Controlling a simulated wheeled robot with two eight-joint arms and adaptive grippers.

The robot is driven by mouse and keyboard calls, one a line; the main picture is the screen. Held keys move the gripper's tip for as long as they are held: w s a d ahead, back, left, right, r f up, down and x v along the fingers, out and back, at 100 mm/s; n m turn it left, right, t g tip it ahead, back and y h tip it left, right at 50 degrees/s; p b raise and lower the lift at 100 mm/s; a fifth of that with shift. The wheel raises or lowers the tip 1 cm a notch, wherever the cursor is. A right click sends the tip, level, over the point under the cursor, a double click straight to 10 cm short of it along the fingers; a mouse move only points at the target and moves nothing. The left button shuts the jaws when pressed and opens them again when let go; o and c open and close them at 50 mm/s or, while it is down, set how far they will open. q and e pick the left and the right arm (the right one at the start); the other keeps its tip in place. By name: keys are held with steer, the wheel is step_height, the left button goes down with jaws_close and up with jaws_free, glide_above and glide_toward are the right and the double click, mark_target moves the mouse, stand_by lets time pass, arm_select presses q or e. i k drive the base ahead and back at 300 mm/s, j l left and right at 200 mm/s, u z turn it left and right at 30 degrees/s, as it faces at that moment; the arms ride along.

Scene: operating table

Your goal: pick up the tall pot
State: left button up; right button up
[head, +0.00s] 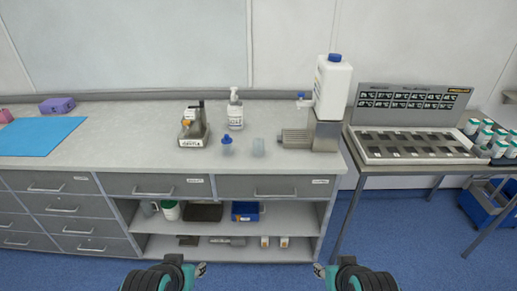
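No pot here is clearly marked as the tall pot. Two small pots stand on the grey worktop (110,152): a pot with a blue top (227,148) and a pale, clear pot (259,147) to its right. They are apart and close to the front edge. My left gripper (201,270) and my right gripper (319,270) are at the bottom of the head view, below and in front of the worktop, far from both pots. Only small fingertip parts show, so their opening is unclear.
A labelled device (193,128), a white pump bottle (235,112) and a large white canister (332,88) on a grey stand (325,132) surround the pots. A blue mat (38,136) lies left. A slotted rack (415,147) stands right. Shelves below hold several items.

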mark_target(258, 147)
steer(key=i+j, duration=0.9)
steer(key=j, duration=0.2)
